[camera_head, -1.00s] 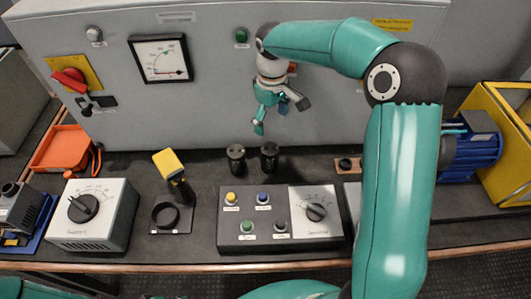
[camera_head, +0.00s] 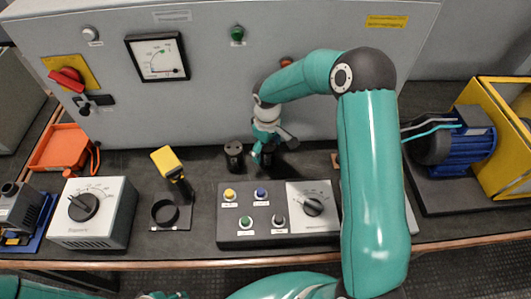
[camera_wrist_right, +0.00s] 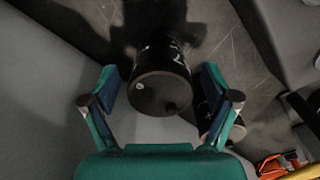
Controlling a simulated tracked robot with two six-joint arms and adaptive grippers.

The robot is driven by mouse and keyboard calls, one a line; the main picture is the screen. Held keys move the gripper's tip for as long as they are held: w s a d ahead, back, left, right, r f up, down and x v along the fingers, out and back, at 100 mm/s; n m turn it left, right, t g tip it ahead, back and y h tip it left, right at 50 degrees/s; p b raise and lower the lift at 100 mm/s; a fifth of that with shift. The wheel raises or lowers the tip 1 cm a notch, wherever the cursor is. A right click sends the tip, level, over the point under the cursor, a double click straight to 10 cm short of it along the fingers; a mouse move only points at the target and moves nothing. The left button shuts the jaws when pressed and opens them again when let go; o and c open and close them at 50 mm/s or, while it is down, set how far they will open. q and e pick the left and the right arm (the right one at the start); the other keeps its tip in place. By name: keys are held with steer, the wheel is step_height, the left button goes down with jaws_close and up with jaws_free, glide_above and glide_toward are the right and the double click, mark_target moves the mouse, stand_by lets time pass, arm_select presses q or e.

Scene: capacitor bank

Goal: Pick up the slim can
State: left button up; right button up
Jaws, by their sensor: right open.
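Two short black cylindrical cans stand side by side on the dark bench, against the grey cabinet. The left can (camera_head: 234,157) is free. The right can is partly covered by my right gripper (camera_head: 268,152) in the head view; I cannot tell from their widths which one is the slim can. In the right wrist view the right can (camera_wrist_right: 161,80) is upright between the two open fingers of my right gripper (camera_wrist_right: 160,76), with a gap on each side. The other can (camera_wrist_right: 205,112) shows partly behind the right-hand finger. My left gripper is not visible.
A control box with buttons and a dial (camera_head: 240,239) lies in front of the cans. A yellow-handled tool on a stand (camera_head: 168,162) is to their left, with a dial box (camera_head: 95,228) further left. A blue motor (camera_head: 467,150) is at the right. The cabinet (camera_head: 200,100) rises close behind.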

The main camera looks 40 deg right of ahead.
steer(key=shift+f, duration=0.5)
steer(key=c, duration=1.4)
steer(key=shift+w, duration=0.1)
steer(key=shift+c, duration=0.7)
steer(key=shift+r, duration=0.2)
